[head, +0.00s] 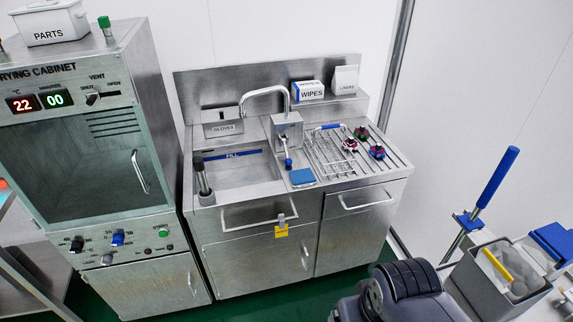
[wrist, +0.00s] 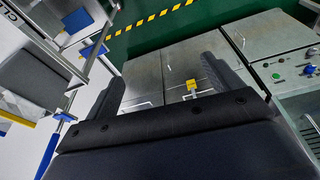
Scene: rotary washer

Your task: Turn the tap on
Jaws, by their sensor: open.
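A small blue-tipped lever (head: 288,163) sticks out at the front of this housing. My gripper (wrist: 163,75) is open and empty in the wrist view, pointing at the lower cabinet doors (wrist: 182,70), well away from the tap. The tap is not seen in the wrist view. In the head view my dark arm shows at the bottom, right of the sink unit.
A drying cabinet (head: 90,170) stands left of the sink. A wire rack (head: 330,150) and coloured knobs (head: 376,152) sit on the drainboard. A grey mop bucket (head: 497,283) stands at right.

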